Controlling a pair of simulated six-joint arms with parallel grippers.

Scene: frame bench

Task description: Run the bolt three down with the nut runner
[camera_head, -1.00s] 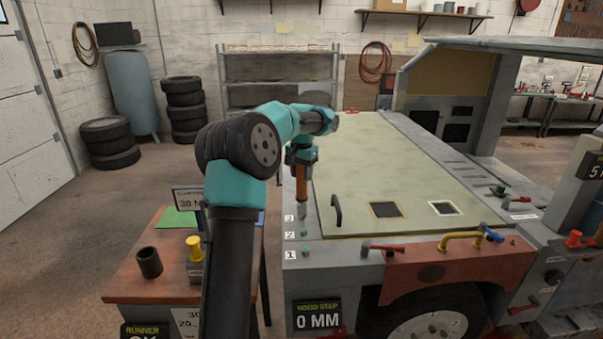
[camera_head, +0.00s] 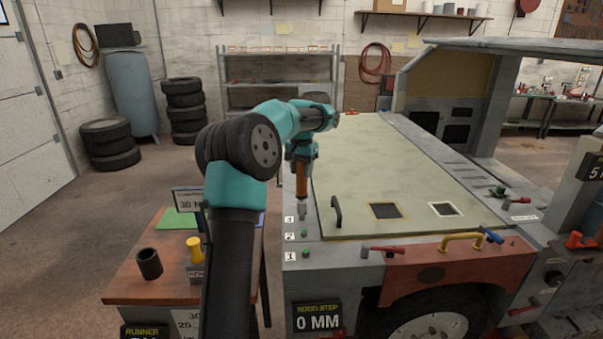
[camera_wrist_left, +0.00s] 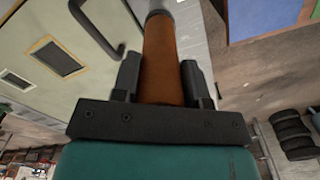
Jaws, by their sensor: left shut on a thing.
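My left gripper (camera_head: 301,164) is shut on the orange-brown handle of the nut runner (camera_head: 302,184). The nut runner stands upright, its grey socket end pointing down at the place beside label 3 (camera_head: 289,219). Bolt three itself is hidden under the socket, and I cannot tell whether they touch. In the left wrist view the two dark jaws (camera_wrist_left: 162,82) sit on either side of the handle (camera_wrist_left: 160,60). Green bolts two (camera_head: 304,234) and one (camera_head: 306,253) stand in the row nearer to me. My right gripper is not in view.
A pale green hood panel (camera_head: 400,165) with a dark handle (camera_head: 336,211) lies right of the bolt row. A wooden cart (camera_head: 150,290) at lower left holds a dark cup (camera_head: 149,263) and a yellow-topped piece (camera_head: 194,250). A sign (camera_head: 317,317) reads 0 MM.

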